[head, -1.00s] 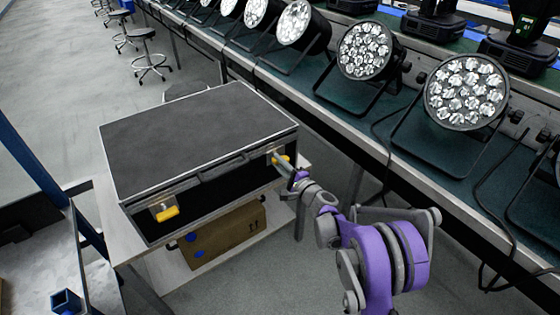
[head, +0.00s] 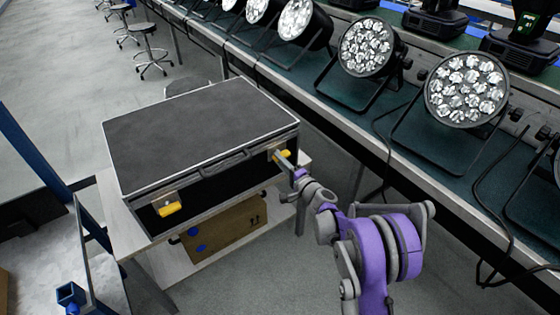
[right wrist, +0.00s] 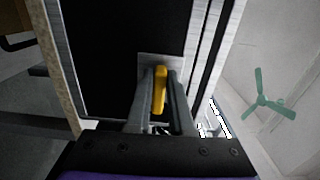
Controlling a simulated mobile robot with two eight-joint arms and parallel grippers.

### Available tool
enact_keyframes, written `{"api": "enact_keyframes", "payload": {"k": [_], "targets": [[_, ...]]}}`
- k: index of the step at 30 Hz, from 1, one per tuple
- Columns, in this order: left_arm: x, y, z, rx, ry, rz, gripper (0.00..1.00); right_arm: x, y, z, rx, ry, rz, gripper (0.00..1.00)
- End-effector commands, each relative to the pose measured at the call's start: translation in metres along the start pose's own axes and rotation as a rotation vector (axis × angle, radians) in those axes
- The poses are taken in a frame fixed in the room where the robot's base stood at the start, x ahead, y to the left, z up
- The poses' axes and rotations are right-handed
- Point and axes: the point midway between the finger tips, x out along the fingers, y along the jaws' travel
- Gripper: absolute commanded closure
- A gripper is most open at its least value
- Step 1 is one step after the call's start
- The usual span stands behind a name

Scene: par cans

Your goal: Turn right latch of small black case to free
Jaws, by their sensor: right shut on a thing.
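The small black case (head: 200,130) with silver edges stands on a small table, its lid down. Its right latch (head: 282,155) has a yellow handle on a metal plate at the front right. My right gripper (head: 286,161) is at this latch. In the right wrist view the yellow handle (right wrist: 160,90) lies between the two fingers of my right gripper (right wrist: 160,98), which is shut on it. The left latch (head: 168,207), also yellow, is at the front left corner, with nothing touching it. My left gripper is not in view.
The small light-coloured table (head: 111,203) has a lower shelf with a cardboard box (head: 222,235). A long bench with par cans (head: 466,90) runs along the right. A blue-framed table (head: 103,275) stands at the lower left. Stools (head: 148,48) stand at the back.

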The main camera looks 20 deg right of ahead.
Motion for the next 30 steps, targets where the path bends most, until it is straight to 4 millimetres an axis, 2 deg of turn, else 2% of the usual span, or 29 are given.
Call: {"api": "enact_keyframes", "payload": {"k": [3,4,8,9,17,20,23,30], "targets": [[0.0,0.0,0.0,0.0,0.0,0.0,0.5,0.0,0.001,0.0,-0.003,0.0,0.001,1.0],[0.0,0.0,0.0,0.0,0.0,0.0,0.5,0.0,0.001,0.0,-0.002,0.0,0.001,0.77],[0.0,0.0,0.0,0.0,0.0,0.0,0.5,0.0,0.001,0.0,-0.002,0.0,0.001,0.53],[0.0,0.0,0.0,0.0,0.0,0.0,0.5,0.0,0.0,0.0,-0.001,0.0,0.001,0.5],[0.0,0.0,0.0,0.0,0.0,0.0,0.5,-0.001,0.0,0.0,0.0,0.0,0.001,0.5],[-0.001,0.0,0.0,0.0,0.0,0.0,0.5,-0.006,0.0,-0.001,0.0,0.001,0.0,0.5],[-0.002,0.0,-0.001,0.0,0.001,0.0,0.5,-0.02,0.0,-0.001,0.0,0.002,0.0,0.5],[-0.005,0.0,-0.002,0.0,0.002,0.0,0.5,-0.07,-0.001,-0.001,-0.001,0.002,0.0,0.5]]}}
